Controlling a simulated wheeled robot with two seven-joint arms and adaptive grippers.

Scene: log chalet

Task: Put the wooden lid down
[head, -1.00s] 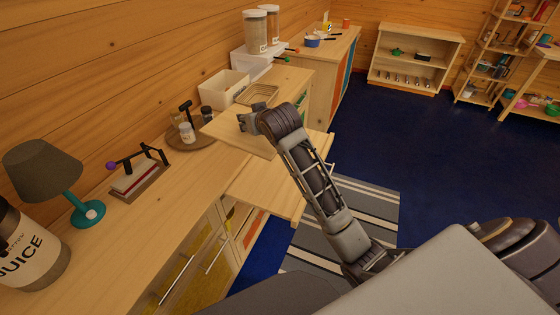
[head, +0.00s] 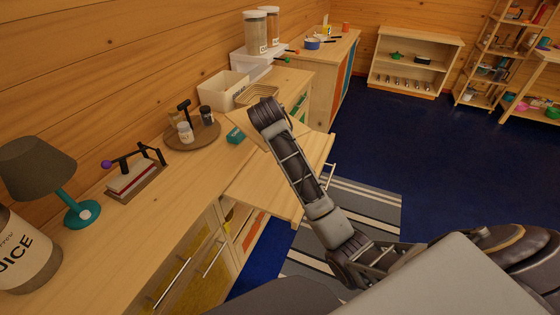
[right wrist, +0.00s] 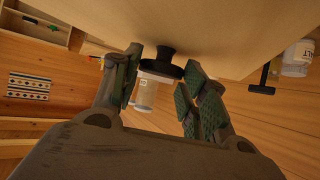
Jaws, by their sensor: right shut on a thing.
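The wooden lid (head: 246,127) is a flat pale board, tilted in the head view and partly hidden behind my right arm. In the right wrist view its pale face (right wrist: 200,20) fills the top, with a dark knob (right wrist: 163,62) between my fingers. My right gripper (right wrist: 160,85) is shut on the lid by this knob. My left gripper is not in view.
A round tray (head: 208,136) with jars stands further left. A cream bin (head: 222,87) and a basket (head: 258,94) are behind. A pulled-out wooden panel (head: 262,188) juts out in front.

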